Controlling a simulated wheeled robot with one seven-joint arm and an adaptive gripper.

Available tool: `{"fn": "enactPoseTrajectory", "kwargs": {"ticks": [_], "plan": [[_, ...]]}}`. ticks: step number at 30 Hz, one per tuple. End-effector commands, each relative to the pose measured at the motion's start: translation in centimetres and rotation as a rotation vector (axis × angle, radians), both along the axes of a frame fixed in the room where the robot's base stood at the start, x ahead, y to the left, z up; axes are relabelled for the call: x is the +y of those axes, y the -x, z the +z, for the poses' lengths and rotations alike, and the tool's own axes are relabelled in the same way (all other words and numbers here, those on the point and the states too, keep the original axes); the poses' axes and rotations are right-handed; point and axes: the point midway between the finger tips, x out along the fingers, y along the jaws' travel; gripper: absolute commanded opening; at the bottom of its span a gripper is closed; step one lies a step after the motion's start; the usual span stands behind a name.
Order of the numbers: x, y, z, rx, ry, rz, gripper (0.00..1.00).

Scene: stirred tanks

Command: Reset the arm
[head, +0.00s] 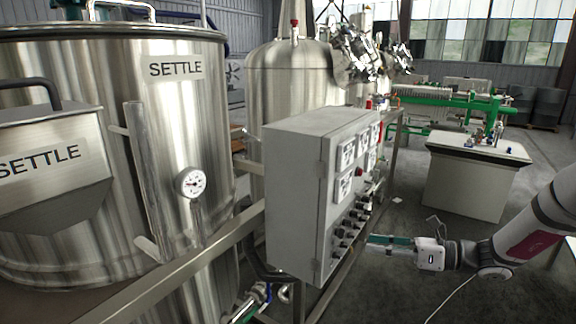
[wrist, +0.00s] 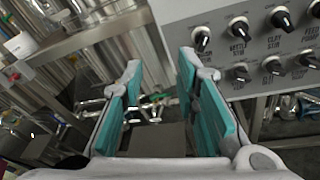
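My arm (head: 535,225) enters the head view from the right edge. My gripper (head: 385,240) points left, at the lower part of the grey control box (head: 295,190), and its fingertips are partly hidden by the box's edge or close to it. In the wrist view my gripper (wrist: 158,85) is open, its two teal-padded fingers well apart with nothing held between them. The black knobs on the box's panel (wrist: 240,45) show just to the right of and beyond the fingers; I see no finger touching a knob.
A large steel tank marked SETTLE (head: 165,110) stands at left with a round gauge (head: 191,182). Another tank (head: 290,85) stands behind the box. A steel frame rail (head: 190,255) runs below. A white bench (head: 475,175) stands at right; the floor before it is clear.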

Motion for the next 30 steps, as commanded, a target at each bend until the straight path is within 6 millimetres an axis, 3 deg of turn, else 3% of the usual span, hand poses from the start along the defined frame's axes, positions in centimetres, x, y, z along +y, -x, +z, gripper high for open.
{"fn": "enactPoseTrajectory", "kwargs": {"ticks": [1,6,13,21,30], "plan": [[1.7,1.1,1.4,-0.040,0.082,0.071,0.28],[5.9,5.7,4.1,-0.176,0.345,0.304,0.28],[9.2,12.3,7.1,-0.387,0.668,0.615,0.28],[10.2,19.8,10.0,-0.662,1.011,0.964,0.28],[8.6,26.9,12.8,-0.990,1.357,1.325,0.28]]}}
